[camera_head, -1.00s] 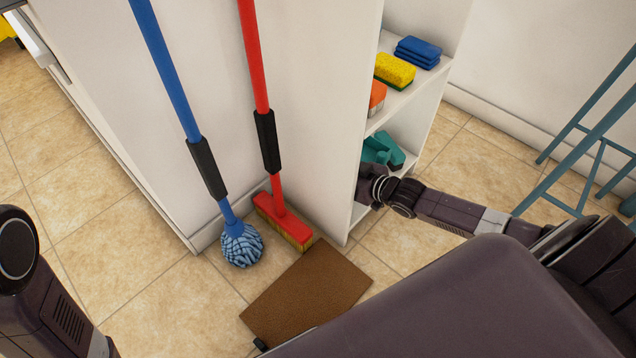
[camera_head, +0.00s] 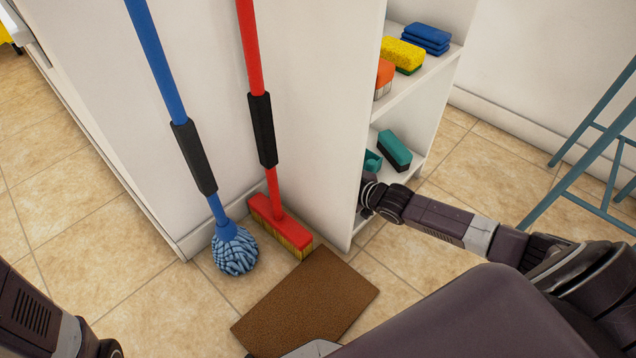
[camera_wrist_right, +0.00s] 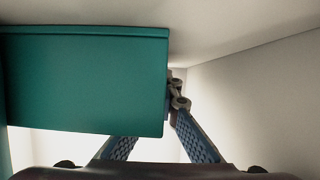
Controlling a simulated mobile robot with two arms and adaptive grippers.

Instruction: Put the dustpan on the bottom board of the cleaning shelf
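The white cleaning shelf (camera_head: 330,110) stands in the middle of the head view, with its open side to the right. My right gripper (camera_head: 368,190) reaches into its lower compartment, partly hidden by the side wall. A small teal part of the dustpan (camera_head: 371,161) shows just above the gripper. In the right wrist view the dustpan (camera_wrist_right: 85,80) is a broad teal panel hiding the fingertips. The fingers (camera_wrist_right: 165,125) lean inward and look shut on it, though the contact is hidden. The bottom board (camera_head: 411,174) is visible beside it. My left gripper is outside the view.
A teal brush with dark bristles (camera_head: 395,150) is in the lower compartment. An orange brush (camera_head: 384,75), yellow sponge (camera_head: 402,53) and blue cloths (camera_head: 425,38) lie above. A blue mop (camera_head: 235,250), red broom (camera_head: 282,226), brown mat (camera_head: 305,305) and blue ladder (camera_head: 580,165) stand around.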

